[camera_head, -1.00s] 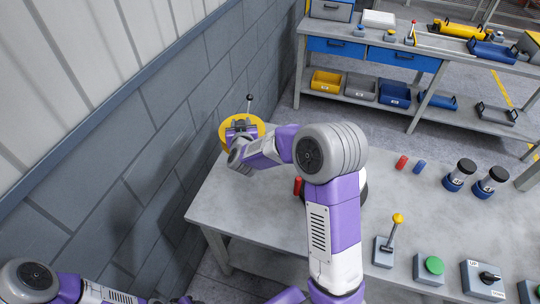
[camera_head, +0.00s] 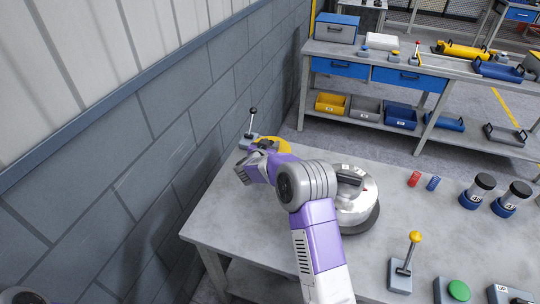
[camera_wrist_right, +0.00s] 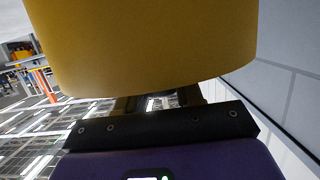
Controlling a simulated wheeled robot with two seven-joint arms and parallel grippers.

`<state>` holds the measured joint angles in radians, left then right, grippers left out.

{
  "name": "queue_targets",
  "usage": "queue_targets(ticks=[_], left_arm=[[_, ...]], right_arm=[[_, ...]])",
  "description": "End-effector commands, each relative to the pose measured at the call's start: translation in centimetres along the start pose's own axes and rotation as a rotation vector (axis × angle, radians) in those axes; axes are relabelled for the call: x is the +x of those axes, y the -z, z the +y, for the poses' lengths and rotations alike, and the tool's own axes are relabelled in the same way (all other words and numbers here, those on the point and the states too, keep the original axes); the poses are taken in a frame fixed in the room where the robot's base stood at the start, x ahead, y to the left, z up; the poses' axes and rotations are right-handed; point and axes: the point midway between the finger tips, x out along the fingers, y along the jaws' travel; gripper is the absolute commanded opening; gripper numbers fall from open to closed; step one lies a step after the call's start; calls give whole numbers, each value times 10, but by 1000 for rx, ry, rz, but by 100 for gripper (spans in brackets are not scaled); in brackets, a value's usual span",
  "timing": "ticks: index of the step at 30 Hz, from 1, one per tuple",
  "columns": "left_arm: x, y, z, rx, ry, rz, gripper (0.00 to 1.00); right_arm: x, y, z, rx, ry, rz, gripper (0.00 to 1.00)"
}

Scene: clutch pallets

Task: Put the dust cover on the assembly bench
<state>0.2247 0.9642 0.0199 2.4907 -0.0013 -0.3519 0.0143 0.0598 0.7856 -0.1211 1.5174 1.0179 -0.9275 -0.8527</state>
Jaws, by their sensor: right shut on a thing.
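A yellow round part (camera_head: 274,146), which looks like the dust cover, is at the far left end of the near grey bench (camera_head: 232,212). My right gripper (camera_head: 257,157) is shut on it; my wrist and arm hide part of it. In the right wrist view the yellow part (camera_wrist_right: 150,50) fills the top, close against the gripper. I cannot tell whether it touches the bench top. A silver round housing (camera_head: 357,207) on a dark base stands on the bench, partly behind my right arm. My left gripper is out of view.
A black-knobbed lever (camera_head: 251,125) stands near the yellow part, by the block wall (camera_head: 130,180). A yellow-knobbed lever (camera_head: 403,262), a green button (camera_head: 458,290) and red and blue cylinders (camera_head: 414,179) occupy the bench's right side. A second bench (camera_head: 400,70) stands behind.

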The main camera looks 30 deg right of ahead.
Motion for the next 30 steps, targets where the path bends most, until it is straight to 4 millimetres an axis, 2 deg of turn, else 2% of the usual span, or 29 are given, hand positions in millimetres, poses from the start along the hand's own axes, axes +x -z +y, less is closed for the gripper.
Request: queue_targets(ticks=[1, 5, 17, 18, 21, 23, 30], left_arm=[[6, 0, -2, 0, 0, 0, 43], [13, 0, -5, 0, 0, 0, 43], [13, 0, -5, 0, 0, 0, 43], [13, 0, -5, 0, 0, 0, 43], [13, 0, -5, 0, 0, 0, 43], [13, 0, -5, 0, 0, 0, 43], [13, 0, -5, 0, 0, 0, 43]], right_arm=[[4, -13, 1, -2, -1, -2, 1], [10, -32, 0, -1, -1, -1, 1], [11, -35, 0, -1, 1, 1, 1], [11, -36, 0, -1, 1, 0, 39], [11, -36, 0, -1, 1, 0, 55], [11, -36, 0, -1, 1, -1, 62], [11, -35, 0, 0, 1, -1, 62]])
